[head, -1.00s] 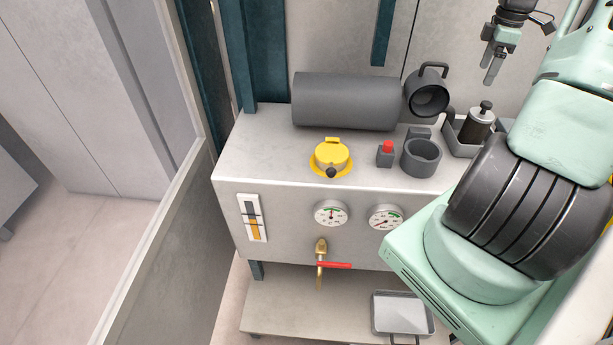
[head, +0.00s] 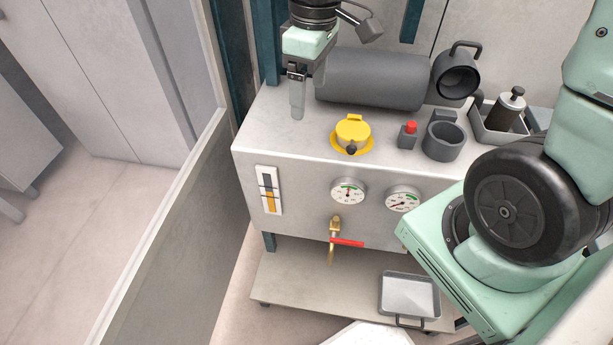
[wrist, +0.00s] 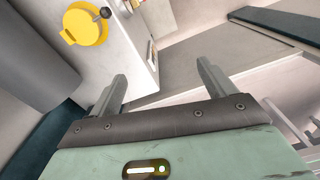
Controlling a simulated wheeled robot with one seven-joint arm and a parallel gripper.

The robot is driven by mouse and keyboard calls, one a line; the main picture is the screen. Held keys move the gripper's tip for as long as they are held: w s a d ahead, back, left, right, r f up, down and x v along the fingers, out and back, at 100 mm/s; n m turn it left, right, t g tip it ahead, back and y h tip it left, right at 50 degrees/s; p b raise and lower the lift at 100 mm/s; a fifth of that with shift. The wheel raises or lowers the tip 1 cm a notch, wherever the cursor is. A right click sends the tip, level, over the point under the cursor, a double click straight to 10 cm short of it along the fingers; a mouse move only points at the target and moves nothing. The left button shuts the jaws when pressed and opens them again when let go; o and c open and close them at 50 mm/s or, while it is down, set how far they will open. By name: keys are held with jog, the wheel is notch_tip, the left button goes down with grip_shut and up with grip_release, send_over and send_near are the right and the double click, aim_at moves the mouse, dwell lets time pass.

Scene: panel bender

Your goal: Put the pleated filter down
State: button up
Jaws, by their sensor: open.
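A dark cylinder with a pale top and a black knob (head: 503,110), which looks like the pleated filter, stands upright in a small grey tray (head: 488,133) at the right back of the tank top. Its pleats are too small to make out. My gripper (head: 306,100) is open and empty. It hangs over the left end of the tank top, left of the yellow cap and well apart from the filter. In the wrist view, the spread fingers (wrist: 162,88) have nothing between them. The filter is not in the wrist view.
The tank top (head: 275,135) holds a large grey cylinder (head: 372,78), a yellow filler cap (head: 352,132), a red-buttoned block (head: 408,135) and a grey ring cup (head: 444,140). The yellow cap also shows in the wrist view (wrist: 82,27). A partition (head: 170,230) stands left.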

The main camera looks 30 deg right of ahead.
jog(key=s+a, duration=0.5)
jog(key=s, duration=0.3)
jog(key=s+a+f, duration=0.1)
jog(key=s+a, duration=0.3)
jog(key=s, duration=0.4)
jog(key=shift+a+f, duration=0.2)
jog(key=shift+a, duration=0.2)
jog(key=shift+s, duration=0.15)
